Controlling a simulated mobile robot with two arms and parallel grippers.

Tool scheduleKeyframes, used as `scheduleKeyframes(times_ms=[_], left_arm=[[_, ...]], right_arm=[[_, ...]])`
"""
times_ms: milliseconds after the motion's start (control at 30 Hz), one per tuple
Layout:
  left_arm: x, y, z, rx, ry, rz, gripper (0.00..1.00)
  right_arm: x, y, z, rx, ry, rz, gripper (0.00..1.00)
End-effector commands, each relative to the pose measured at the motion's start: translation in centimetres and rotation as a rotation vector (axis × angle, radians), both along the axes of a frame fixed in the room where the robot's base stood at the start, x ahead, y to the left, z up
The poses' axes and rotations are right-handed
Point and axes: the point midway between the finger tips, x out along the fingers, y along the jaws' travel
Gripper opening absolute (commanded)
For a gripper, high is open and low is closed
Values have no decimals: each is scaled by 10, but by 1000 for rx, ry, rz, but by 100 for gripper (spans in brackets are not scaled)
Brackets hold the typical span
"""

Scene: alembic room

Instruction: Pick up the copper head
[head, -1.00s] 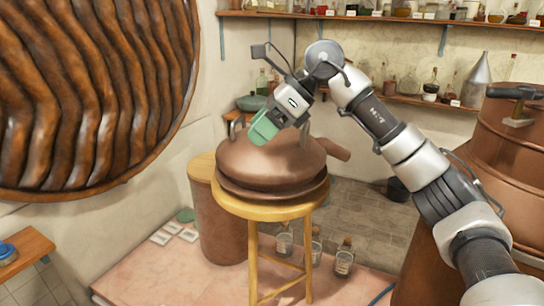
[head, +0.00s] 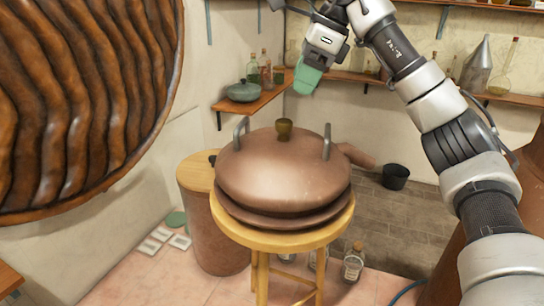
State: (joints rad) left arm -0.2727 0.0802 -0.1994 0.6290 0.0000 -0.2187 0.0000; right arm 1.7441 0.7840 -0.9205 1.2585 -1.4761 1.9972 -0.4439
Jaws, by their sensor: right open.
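The copper head (head: 283,170) is a wide, domed copper piece with two upright side handles, a small knob on top and a spout pointing right. It rests on a round wooden stool (head: 283,239) in the middle of the head view. My right gripper (head: 306,82), with green fingers, is above the copper head and apart from it, slightly right of its knob. It is open and holds nothing that I can see. My left gripper does not show.
A copper drum with a wooden lid (head: 215,238) stands behind the stool at left. Glass bottles (head: 354,262) stand on the floor at right. A wall shelf (head: 251,108) holds a green pot. A large ribbed brown object (head: 85,100) fills the upper left.

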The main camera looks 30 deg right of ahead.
Motion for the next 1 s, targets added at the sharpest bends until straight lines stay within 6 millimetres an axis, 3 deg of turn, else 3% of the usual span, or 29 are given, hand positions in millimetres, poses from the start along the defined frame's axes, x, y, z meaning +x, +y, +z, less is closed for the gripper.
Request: scheduleKeyframes(times_ms=[200, 400, 567, 800, 1000], left_arm=[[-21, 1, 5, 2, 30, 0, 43], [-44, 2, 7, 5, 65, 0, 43], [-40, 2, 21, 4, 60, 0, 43], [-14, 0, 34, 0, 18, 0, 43], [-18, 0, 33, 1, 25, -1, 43]], right_arm=[[7, 11, -31, -2, 4, 1, 67], [10, 17, -48, 0, 2, 1, 67], [16, 22, -62, -1, 6, 2, 67], [23, 31, -92, 0, 3, 1, 67], [24, 32, -96, 0, 0, 1, 67]])
